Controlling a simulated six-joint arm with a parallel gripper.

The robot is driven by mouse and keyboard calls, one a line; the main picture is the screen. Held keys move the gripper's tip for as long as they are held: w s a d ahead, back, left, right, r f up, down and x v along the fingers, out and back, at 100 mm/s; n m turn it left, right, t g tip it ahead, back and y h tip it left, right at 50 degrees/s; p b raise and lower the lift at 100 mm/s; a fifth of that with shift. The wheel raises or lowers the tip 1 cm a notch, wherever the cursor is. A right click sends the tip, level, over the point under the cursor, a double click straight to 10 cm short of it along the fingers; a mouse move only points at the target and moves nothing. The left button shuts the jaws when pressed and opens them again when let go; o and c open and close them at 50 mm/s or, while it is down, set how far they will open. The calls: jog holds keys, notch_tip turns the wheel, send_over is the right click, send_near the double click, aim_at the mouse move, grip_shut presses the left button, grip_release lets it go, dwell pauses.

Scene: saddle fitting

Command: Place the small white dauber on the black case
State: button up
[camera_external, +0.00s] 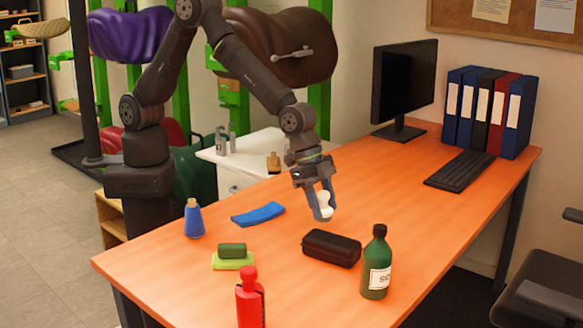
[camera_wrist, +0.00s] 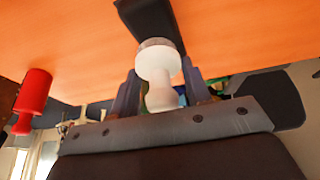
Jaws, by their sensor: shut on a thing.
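The small white dauber (camera_external: 325,201) is held between the fingers of my gripper (camera_external: 322,206), above the orange table. In the wrist view the dauber (camera_wrist: 158,68) has a wide round head with a brownish end face and a narrower white body between the two fingers (camera_wrist: 158,95). The closed black case (camera_external: 331,248) lies on the table, lower in the external picture than my gripper and apart from the dauber. In the wrist view a dark shape that appears to be the case (camera_wrist: 150,20) lies beyond the dauber, partly hidden by it.
A green bottle (camera_external: 376,265) stands right of the case. A red bottle (camera_external: 250,300), a green block on a lighter pad (camera_external: 232,262), a blue flask (camera_external: 194,220) and a blue curved piece (camera_external: 258,214) are to the left. A keyboard (camera_external: 460,169) and monitor (camera_external: 404,85) are farther back.

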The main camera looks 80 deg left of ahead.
jog(key=shift+f, duration=2)
jog(key=shift+f, duration=0.1)
jog(key=o, duration=1)
jog(key=v, duration=1.2)
